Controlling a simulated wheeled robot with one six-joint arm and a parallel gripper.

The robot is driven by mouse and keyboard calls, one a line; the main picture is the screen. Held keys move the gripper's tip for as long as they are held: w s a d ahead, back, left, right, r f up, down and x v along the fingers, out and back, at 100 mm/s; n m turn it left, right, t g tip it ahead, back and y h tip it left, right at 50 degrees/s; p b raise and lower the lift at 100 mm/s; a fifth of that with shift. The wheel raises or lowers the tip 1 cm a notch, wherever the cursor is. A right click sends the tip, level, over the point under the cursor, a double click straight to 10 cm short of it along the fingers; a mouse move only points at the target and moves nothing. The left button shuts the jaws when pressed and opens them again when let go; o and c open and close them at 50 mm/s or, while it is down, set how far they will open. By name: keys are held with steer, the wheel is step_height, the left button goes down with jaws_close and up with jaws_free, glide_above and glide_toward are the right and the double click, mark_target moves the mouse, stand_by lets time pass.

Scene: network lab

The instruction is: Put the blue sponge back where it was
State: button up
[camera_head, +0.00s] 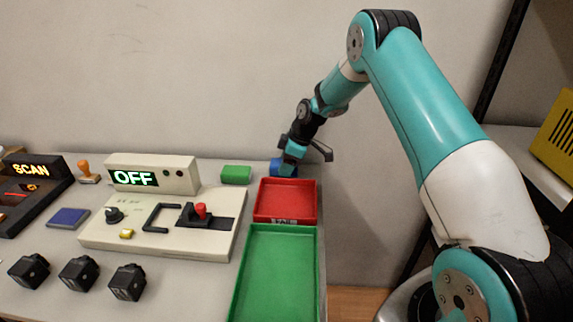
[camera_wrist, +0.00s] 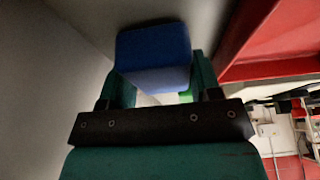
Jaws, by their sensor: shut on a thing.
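The blue sponge (camera_wrist: 153,58) is a blue block held between the two teal fingers of my gripper (camera_wrist: 160,84) in the wrist view. My gripper is shut on it. In the head view my gripper (camera_head: 287,164) is at the back of the table, just behind the red tray (camera_head: 259,207), and the sponge (camera_head: 277,166) shows as a small blue patch partly hidden by the fingers. I cannot tell whether the sponge touches the table.
A green block (camera_head: 236,175) lies to the left of my gripper. A green tray (camera_head: 236,290) is in front of the red one. A control panel with an OFF display (camera_head: 135,178) stands to the left. The wall (camera_head: 200,80) is close behind my gripper.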

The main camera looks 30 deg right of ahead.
steer(key=shift+f, duration=0.3)
steer(key=o, duration=0.8)
steer(key=shift+r, duration=0.15)
steer(key=v, duration=1.1)
steer(key=s+a+r, duration=0.6)
steer(key=a+r, duration=0.1)
steer(key=a, duration=0.2)
steer(key=s+a+r+m+g, duration=0.1)
steer(key=s+a+r, duration=0.1)
steer(key=s+a, duration=0.3)
steer(key=s+a+r+m, duration=0.1)
steer(key=s+a+r, duration=0.2)
steer(key=s+a, duration=0.35)
steer(key=s, duration=0.5)
steer(key=s+a+m+g, duration=0.1)
steer(key=s, duration=0.5)
steer(key=s+a+m, duration=0.1)
steer(key=s+a, duration=0.1)
steer(key=s, duration=0.5)
steer(key=shift+s+a+r+y, duration=0.3)
steer(key=shift+s+a, duration=0.05)
steer(key=shift+s, duration=0.05)
